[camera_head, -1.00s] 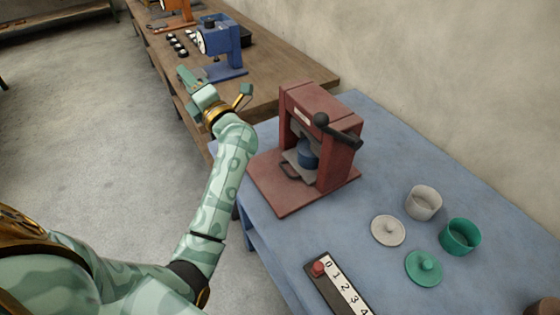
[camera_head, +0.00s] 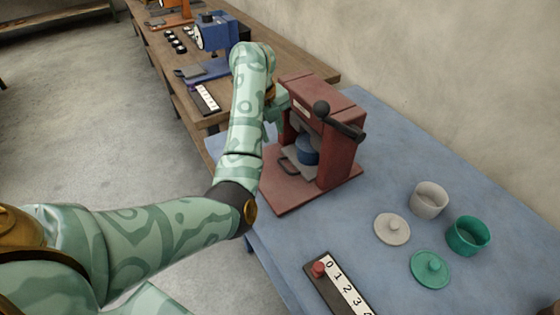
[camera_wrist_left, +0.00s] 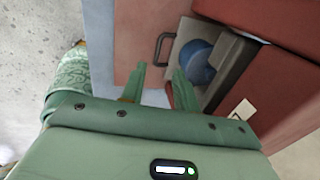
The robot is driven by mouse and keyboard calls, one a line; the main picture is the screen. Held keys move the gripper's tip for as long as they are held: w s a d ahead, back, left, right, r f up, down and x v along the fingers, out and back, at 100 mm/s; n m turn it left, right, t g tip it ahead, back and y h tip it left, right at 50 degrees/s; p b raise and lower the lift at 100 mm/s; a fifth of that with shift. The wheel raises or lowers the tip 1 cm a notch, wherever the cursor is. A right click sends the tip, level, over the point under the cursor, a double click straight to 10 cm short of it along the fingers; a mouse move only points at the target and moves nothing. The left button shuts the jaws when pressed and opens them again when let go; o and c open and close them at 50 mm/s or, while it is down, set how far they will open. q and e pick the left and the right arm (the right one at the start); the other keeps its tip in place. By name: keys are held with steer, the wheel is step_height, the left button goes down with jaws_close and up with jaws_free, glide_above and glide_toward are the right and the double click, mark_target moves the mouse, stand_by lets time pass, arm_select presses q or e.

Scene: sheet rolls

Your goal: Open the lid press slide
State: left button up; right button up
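The maroon lid press (camera_head: 340,160) stands on the blue table, with a black ball-ended lever at its top right. Its grey slide (camera_head: 294,156) lies low in the opening under the blue round part (camera_head: 307,150), and its dark loop handle (camera_head: 286,166) sticks out at the front. In the left wrist view, the handle (camera_wrist_left: 160,48) shows beyond my left gripper's fingertips (camera_wrist_left: 159,72), and the slide (camera_wrist_left: 183,45) and blue part (camera_wrist_left: 197,61) lie behind it. The fingers are apart with nothing clearly held. In the head view this gripper is mostly hidden behind my arm and beside the press. My right gripper is not in view.
On the blue table are a white cup (camera_head: 429,200), a white lid (camera_head: 392,229), a green cup (camera_head: 468,236), a green lid (camera_head: 430,269) and a numbered strip (camera_head: 338,284) with a red slider. A blue machine (camera_head: 214,45) stands on the wooden table behind.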

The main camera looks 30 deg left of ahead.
mark_target(280, 161)
arm_select(q)
steer(key=f+b, duration=0.2)
steer(key=f, duration=0.1)
steer(key=w+f+b, duration=0.1)
steer(key=f+b, duration=0.1)
steer(key=f, duration=0.2)
steer(key=w+d+f+b, duration=0.1)
steer(key=f, duration=0.3)
steer(key=shift+f+b, duration=0.15)
steer(key=shift+b, duration=0.25)
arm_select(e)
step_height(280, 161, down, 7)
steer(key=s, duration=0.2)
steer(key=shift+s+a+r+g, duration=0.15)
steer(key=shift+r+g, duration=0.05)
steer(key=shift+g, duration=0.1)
arm_select(q)
jaws_close()
